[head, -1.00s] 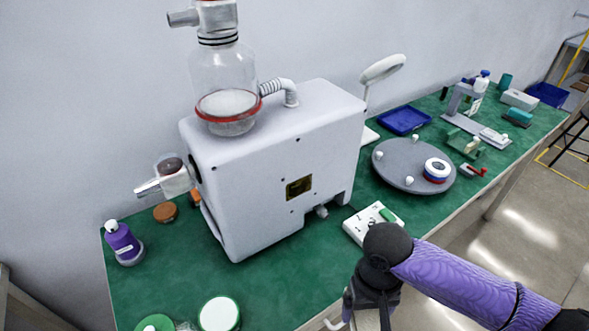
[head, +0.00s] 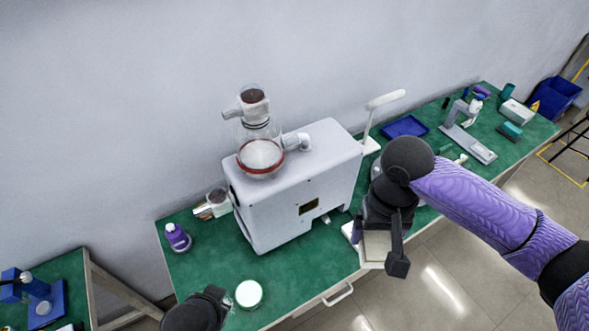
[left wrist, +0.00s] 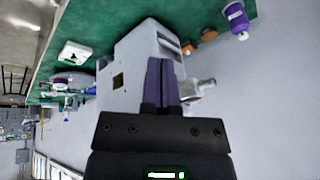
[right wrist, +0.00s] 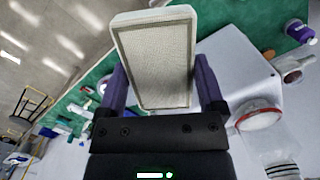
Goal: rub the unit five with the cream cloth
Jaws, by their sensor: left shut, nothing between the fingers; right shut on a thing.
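The white boxy unit (head: 300,200) stands on the green bench, with a glass canister (head: 258,150) on top and a small plate on its front. I take it as unit five; no number is legible. My right gripper (right wrist: 158,88) is shut on the cream cloth (right wrist: 152,58), which looks like a flat rectangular pad. In the head view the cloth (head: 376,246) is at the bench's front edge, right of the unit and apart from it. My left gripper (left wrist: 162,82) is shut and empty, its fingers overlapping the unit (left wrist: 130,68) in the left wrist view; contact is unclear.
A round white-topped jar (head: 249,293) stands in front of the unit, and a purple bottle (head: 177,238) at the left. A blue tray (head: 404,127) and a lamp (head: 384,100) are behind at right.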

